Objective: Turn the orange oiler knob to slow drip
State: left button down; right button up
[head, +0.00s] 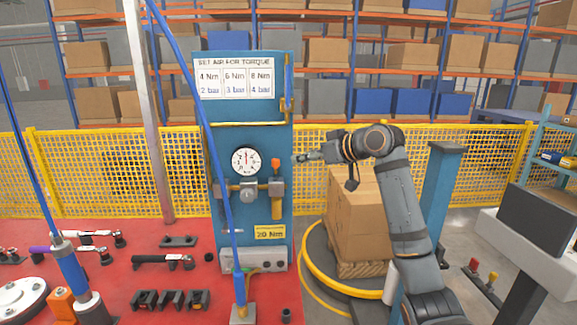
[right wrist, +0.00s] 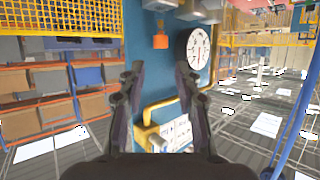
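My left gripper is out of view.
A red table (head: 180,285) with several tools lies in front of the panel. Blue hoses (head: 205,110) cross before it. Cartons (head: 350,215) stand on a round yellow-rimmed platform right of the panel. A yellow fence (head: 100,175) runs behind.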

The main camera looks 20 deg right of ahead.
aim_at(278, 162)
jog(key=p+x, duration=0.2)
jog(key=x, duration=0.7)
jog(key=shift+w+a+p, duration=0.1)
jog(key=shift+a+p, duration=0.05)
jog(key=shift+p, duration=0.25)
jog(key=shift+w+a+f, duration=0.15)
jog(key=shift+w+f, duration=0.15)
jog(key=shift+w, duration=0.05)
jog(key=shift+c, duration=0.4)
grip_shut()
